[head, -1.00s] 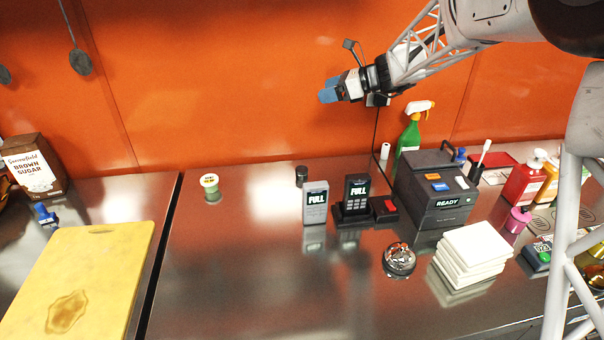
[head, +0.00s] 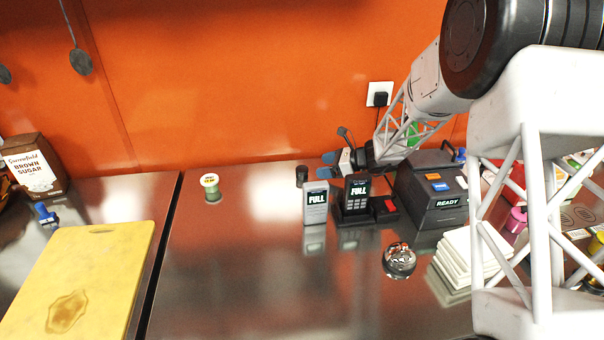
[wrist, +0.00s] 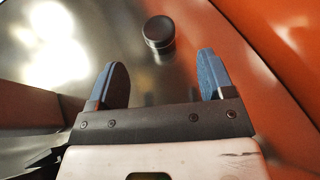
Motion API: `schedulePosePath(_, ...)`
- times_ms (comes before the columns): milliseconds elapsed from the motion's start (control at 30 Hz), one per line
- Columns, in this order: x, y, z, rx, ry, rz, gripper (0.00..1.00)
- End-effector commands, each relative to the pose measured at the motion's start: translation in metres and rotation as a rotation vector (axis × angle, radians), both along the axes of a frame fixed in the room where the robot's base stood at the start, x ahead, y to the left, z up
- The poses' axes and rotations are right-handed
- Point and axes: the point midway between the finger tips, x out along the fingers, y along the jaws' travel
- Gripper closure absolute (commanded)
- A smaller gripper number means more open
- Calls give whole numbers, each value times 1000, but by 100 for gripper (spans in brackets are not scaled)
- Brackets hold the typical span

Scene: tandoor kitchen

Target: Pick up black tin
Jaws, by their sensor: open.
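The black tin (head: 302,175) is a small dark cylinder standing upright on the steel counter near the orange wall, just behind and left of a grey device. In the wrist view the black tin (wrist: 159,33) stands ahead of the fingertips, roughly midway between their lines. My gripper (head: 325,165) is just right of the tin in the head view, low near the wall. Its two blue fingers are apart with nothing between them in the wrist view (wrist: 162,72). The tin is outside the fingers.
A grey "FULL" device (head: 316,203) stands close in front of the tin, with a second "FULL" device (head: 356,192) on a black dock beside it. The orange wall (head: 250,90) is close behind. Counter left of the tin is clear up to a green-white spool (head: 210,187).

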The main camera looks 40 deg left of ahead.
Motion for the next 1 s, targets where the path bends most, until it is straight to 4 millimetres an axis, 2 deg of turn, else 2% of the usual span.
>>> schedulePosePath(433,0,1,-5,0,0,0,25)
schedulePosePath(733,-8,19,-13,1,1,1,25)
schedulePosePath(1000,-9,22,-14,1,0,0,25)
